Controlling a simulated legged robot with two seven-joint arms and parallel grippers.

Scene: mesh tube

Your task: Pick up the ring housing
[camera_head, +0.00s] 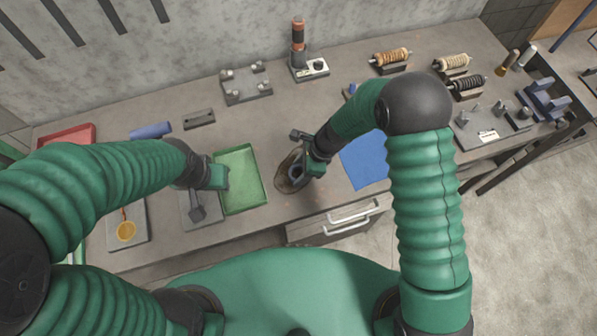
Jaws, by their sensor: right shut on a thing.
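The ring housing (296,172) looks like a small grey-blue ring over a brown oval dish (285,187). My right gripper (304,165) is shut on it, and the gripper partly hides it. I cannot tell whether the ring still touches the dish. My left gripper (219,176) is at the left edge of the green tray (243,172). Its fingers are too hidden to tell whether they are open or shut.
A blue mat (365,165) lies right of my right gripper. A grey fixture (246,84) and an orange-and-black cylinder device (299,50) stand behind. Several spools, including a copper one (391,57), stand at the back right. A red tray (70,136) is at the left.

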